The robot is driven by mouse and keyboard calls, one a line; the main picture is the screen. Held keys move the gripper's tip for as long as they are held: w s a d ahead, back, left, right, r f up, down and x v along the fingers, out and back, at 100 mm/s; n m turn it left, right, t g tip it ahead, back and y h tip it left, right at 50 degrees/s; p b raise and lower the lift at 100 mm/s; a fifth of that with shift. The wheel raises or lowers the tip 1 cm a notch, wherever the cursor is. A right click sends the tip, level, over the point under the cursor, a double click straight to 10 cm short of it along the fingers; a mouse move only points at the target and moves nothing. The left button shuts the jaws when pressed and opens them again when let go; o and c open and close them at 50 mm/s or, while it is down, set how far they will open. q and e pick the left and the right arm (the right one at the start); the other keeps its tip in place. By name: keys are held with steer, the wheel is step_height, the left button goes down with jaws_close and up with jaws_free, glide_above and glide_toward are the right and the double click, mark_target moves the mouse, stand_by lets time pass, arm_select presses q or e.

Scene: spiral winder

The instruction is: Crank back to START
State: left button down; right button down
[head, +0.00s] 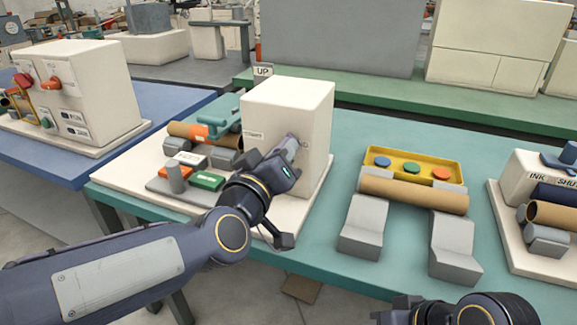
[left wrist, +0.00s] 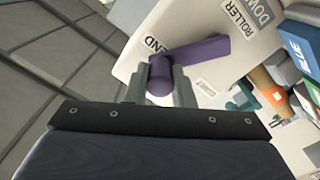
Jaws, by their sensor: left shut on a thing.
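The white winder housing (head: 285,100) stands on a pale base on the teal table. My left gripper (head: 284,163) is at that face, shut on the crank's knob. In the left wrist view the purple knob (left wrist: 160,76) is between the two grey fingers, and the crank arm (left wrist: 208,50) runs up and right from it. A label ending in "ND" (left wrist: 157,44) is beside the knob, partly covered. My right gripper (head: 455,312) is only partly in view at the bottom edge.
A cardboard tube (head: 412,194) rests on grey blocks, with a yellow tray (head: 448,167) of coloured discs behind it. An ink machine (head: 545,165) stands at right. Another white machine (head: 80,85) is on the blue table at left. A green block (head: 207,181) sits left of my gripper.

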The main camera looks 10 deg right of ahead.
arm_select(q)
steer(key=n, duration=0.1)
steer(key=w+a+n+b, duration=0.1)
steer(key=n, duration=0.1)
steer(key=a+n+b, duration=0.1)
steer(key=shift+w+a+r+n, duration=0.15)
steer(key=shift+w+r+n, duration=0.1)
steer(key=shift+r+n, duration=0.1)
steer(key=w+a+n+b, duration=0.1)
steer(key=n+b, duration=0.1)
steer(key=n, duration=0.1)
steer(key=w+a+f+n+b, duration=0.1)
steer(key=a+n+b, duration=0.1)
steer(key=n+b, duration=0.1)
steer(key=w+a+f+n+b, duration=0.1)
steer(key=a+n+b, duration=0.1)
steer(key=n, duration=0.3)
steer(key=shift+w, duration=0.2)
steer(key=shift+w+a+f+n+b, duration=0.2)
steer(key=shift+f+n+b, duration=0.2)
steer(key=shift+n+b, duration=0.3)
steer(key=shift+w+a+f+n+b, duration=0.15)
steer(key=shift+f+n+b, duration=0.25)
steer(key=shift+n, duration=0.45)
steer(key=shift+w+a+f+n+b, duration=0.1)
steer(key=shift+a+f+n+b, duration=0.2)
steer(key=shift+n+b, duration=0.45)
